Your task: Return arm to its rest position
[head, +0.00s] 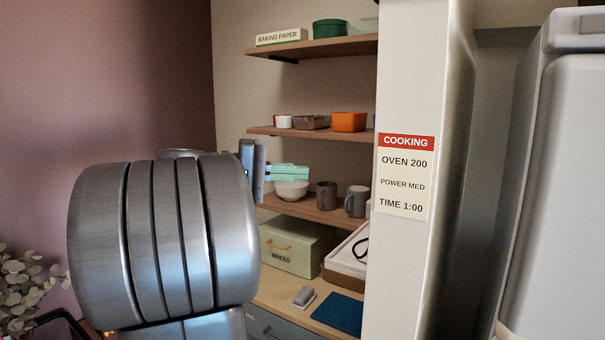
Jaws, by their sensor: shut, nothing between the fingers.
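My arm fills the lower left of the head view as a large, ribbed grey metal link (165,240). Behind its right edge my gripper (305,173) shows small, with a blue-grey body and pale mint fingers pointing right. The fingers lie close together and are shut, with nothing visible held in them. They appear in front of the shelves, just above a white bowl (291,191) in the picture. The rest of the arm is hidden behind the large link or out of frame.
A white post (408,270) with a cooking note (403,177) stands right of the shelves. A pale appliance (565,180) is at far right. Mugs (326,195), a green bread box (290,249) and a blue cloth (336,314) sit behind. A plant (20,285) is at lower left.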

